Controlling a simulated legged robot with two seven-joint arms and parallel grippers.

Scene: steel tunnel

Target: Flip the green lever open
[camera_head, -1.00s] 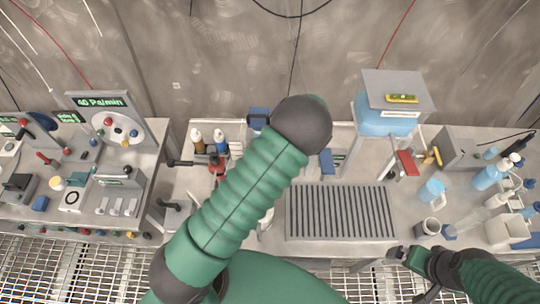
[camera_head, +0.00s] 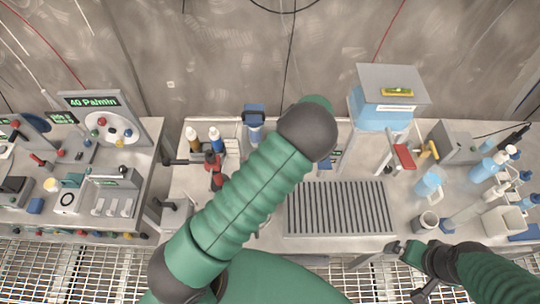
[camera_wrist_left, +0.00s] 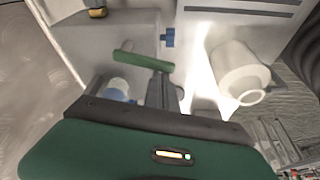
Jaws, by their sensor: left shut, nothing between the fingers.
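The green lever (camera_wrist_left: 145,60) is a flat green bar in the left wrist view, lying across the picture just beyond my fingers. A blue knob (camera_wrist_left: 168,38) sits by its right end. My left gripper (camera_wrist_left: 160,86) is shut and empty, its fingertips close to the lever; I cannot tell whether they touch. In the head view my left arm hides that gripper, and I cannot make out the lever there. My right gripper (camera_head: 408,250) is low at the right, by the bench's front edge; its jaws are too small to read.
A ribbed grey plate (camera_head: 340,210) lies mid-bench. A blue tank with a grey lid (camera_head: 392,86) stands behind it. A white cylinder (camera_wrist_left: 240,75) is right of the lever in the wrist view.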

